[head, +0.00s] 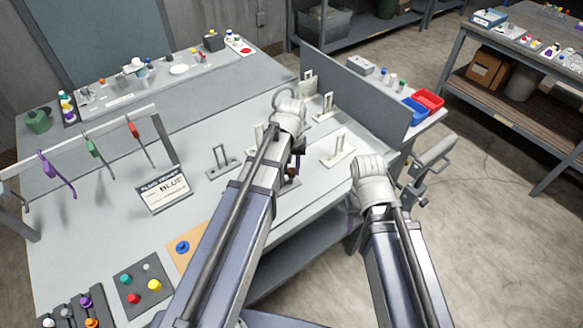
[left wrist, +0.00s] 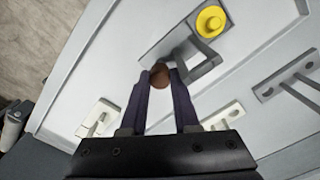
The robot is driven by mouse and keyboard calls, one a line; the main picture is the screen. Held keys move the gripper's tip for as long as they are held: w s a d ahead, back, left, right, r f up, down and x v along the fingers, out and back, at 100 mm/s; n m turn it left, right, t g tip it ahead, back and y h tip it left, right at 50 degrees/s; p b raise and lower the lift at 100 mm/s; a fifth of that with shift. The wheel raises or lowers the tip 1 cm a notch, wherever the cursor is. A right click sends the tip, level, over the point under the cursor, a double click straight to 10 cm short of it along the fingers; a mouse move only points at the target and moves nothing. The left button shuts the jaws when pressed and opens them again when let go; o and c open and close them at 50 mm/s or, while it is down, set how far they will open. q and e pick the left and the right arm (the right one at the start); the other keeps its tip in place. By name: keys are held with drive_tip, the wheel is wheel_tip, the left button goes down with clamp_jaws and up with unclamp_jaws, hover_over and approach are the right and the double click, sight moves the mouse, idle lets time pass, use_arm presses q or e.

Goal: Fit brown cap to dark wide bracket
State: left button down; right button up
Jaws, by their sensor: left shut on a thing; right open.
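My left gripper (left wrist: 160,80) is shut on the brown cap (left wrist: 160,74), which shows as a small rounded brown end between the two fingertips. In the left wrist view a dark grey bracket (left wrist: 208,70) with a wide upright loop stands just beyond and right of the cap. I cannot tell whether cap and bracket touch. A yellow cap (left wrist: 210,21) sits at the far end of that bracket's plate. In the head view my left arm hides most of this bracket; a bit of the brown cap (head: 292,172) shows. My right gripper (head: 428,172) is open, off the table's right side.
Another dark bracket (head: 222,163) stands left of my left arm. Pale brackets stand nearby, one at the right (head: 338,149) and one behind (head: 326,108). A grey partition (head: 355,92) rises behind them. A "BLUE" sign (head: 165,190) and a tool rack (head: 85,143) are at left.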

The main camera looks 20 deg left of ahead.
use_arm(q)
drive_tip(key=shift+f+b, duration=1.1)
drive_tip(key=shift+f, duration=0.05)
drive_tip(key=c, duration=0.6)
unclamp_jaws()
wheel_tip(320, 180, up, 8)
drive_tip(key=p, duration=0.7)
drive_tip(key=shift+f+p, duration=0.1)
drive_tip(key=shift+p, duration=0.3)
